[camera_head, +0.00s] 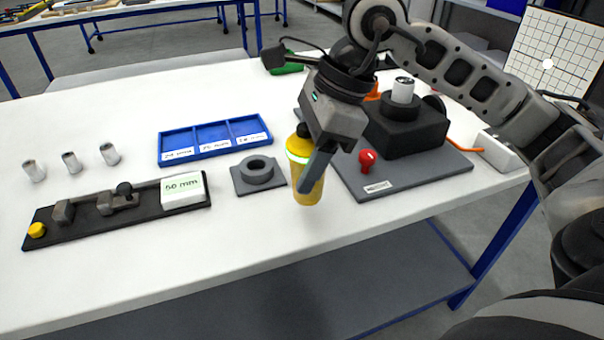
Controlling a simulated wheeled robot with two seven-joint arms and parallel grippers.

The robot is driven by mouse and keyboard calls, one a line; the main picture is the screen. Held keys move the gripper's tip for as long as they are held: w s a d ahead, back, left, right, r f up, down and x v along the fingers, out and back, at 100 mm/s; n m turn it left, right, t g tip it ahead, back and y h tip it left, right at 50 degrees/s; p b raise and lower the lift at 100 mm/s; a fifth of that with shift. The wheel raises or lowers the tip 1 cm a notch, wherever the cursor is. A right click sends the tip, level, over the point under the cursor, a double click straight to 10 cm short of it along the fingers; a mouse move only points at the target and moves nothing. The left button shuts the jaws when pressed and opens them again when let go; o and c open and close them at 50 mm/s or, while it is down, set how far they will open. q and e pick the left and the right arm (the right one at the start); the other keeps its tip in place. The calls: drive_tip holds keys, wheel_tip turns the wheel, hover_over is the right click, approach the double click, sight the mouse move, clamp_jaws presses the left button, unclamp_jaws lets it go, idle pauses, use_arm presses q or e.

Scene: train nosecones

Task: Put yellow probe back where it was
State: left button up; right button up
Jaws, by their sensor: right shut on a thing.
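The yellow probe (306,189) is a yellow cylinder with a pale glowing band near its top. My right gripper (311,172) is shut on it and holds it upright, with its lower end near the front part of the white table. A grey square holder with a round ring (258,174) sits on the table just left of the probe, and its opening looks empty. The gripper finger hides part of the probe's right side. My left gripper is not in view.
A blue three-part tray (215,154) lies behind the holder. A black fixture (83,223) with a white 50 mm block (183,191) lies left. Several metal cylinders (70,161) stand behind it. A grey plate (400,182) with a red knob (367,158) and black block (408,132) is right.

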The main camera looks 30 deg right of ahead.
drive_tip(key=f, duration=0.3)
drive_tip(key=shift+w+f, duration=0.2)
drive_tip(key=shift+f, duration=0.1)
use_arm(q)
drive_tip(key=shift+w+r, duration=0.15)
use_arm(e)
drive_tip(key=shift+f+b, duration=0.15)
drive_tip(key=shift+b, duration=0.25)
drive_tip(key=o, duration=1.1)
drive_tip(key=shift+r+p, duration=0.25)
drive_tip(key=shift+p, duration=0.05)
use_arm(q)
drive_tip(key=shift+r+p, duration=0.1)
drive_tip(key=shift+p, duration=0.4)
use_arm(e)
drive_tip(key=v, duration=1.2)
